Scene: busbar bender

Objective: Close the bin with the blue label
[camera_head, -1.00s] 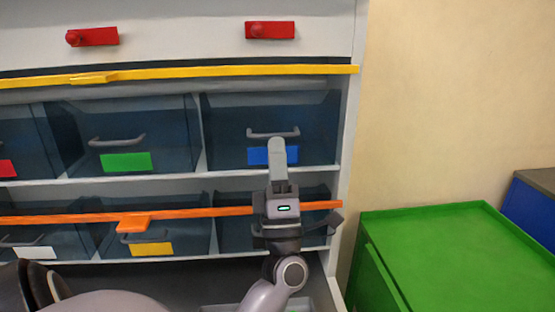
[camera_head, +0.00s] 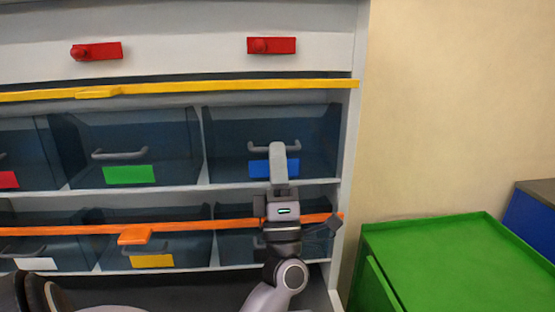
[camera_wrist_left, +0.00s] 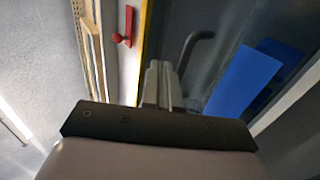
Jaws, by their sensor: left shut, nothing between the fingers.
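The bin with the blue label (camera_head: 315,135) is a dark translucent bin at the right end of the upper row, with a grey handle. Its blue label (camera_head: 262,169) shows below the handle and is partly covered by my left gripper (camera_head: 278,148). The gripper is shut and empty, its fingertips in front of the bin's face at handle height. In the left wrist view the closed fingers (camera_wrist_left: 162,85) are beside the grey handle (camera_wrist_left: 190,50), and the blue label (camera_wrist_left: 243,82) is to their right. I cannot tell whether the fingers touch the bin. My right gripper is not in view.
Bins with green (camera_head: 129,174) and red labels sit to the left. A yellow bar (camera_head: 200,88) runs above the upper row, an orange bar (camera_head: 70,229) across the lower row. A green cabinet (camera_head: 460,255) stands at the right.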

